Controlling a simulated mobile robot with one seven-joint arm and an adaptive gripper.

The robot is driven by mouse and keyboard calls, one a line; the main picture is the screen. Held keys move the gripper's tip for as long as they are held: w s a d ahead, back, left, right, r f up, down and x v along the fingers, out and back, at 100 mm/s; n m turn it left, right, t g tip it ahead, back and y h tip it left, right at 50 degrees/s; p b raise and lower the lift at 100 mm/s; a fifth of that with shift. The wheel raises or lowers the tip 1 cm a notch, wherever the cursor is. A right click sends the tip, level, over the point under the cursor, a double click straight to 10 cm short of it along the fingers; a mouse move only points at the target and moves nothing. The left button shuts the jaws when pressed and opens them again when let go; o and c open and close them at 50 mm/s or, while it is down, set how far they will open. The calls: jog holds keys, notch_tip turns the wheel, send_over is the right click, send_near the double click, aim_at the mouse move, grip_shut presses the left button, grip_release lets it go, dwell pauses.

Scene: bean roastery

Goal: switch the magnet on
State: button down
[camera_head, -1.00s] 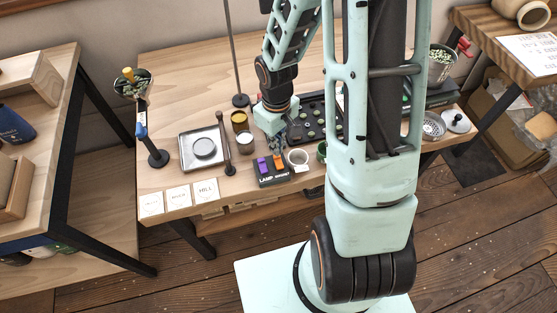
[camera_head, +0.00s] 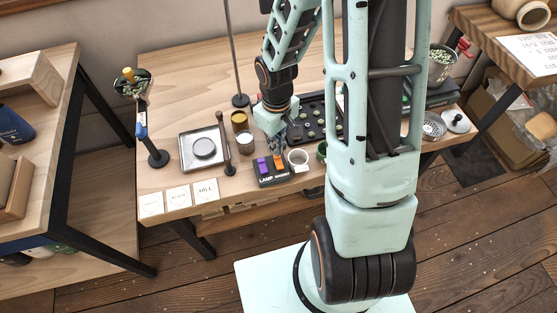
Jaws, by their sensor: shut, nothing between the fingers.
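A small black switch box (camera_head: 268,181) stands near the front edge of the wooden table. It has a purple rocker (camera_head: 262,164) on the left and an orange rocker (camera_head: 278,162) on the right. The word LAMP shows at the front left; the label on the right is too small to read surely. My gripper (camera_head: 277,148) is shut and empty, pointing down just behind and above the box, close to the orange rocker. I cannot tell whether the fingertips touch it.
A white cup (camera_head: 298,160) stands close to the right of the box. A dark wooden post (camera_head: 224,143) and a square metal tray (camera_head: 187,161) are to the left. Brown and pale jars (camera_head: 240,121) stand behind. A black dimpled tray (camera_head: 311,136) lies behind the cup. White cards (camera_head: 178,196) line the front left edge.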

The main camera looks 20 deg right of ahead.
jog(key=shift+f+b, duration=1.05)
jog(key=shift+f, duration=0.15)
dwell(0.4)
notch_tip(320, 180, up, 7)
jog(key=p, duration=0.6)
jog(key=shift+r, duration=0.1)
dwell(0.5)
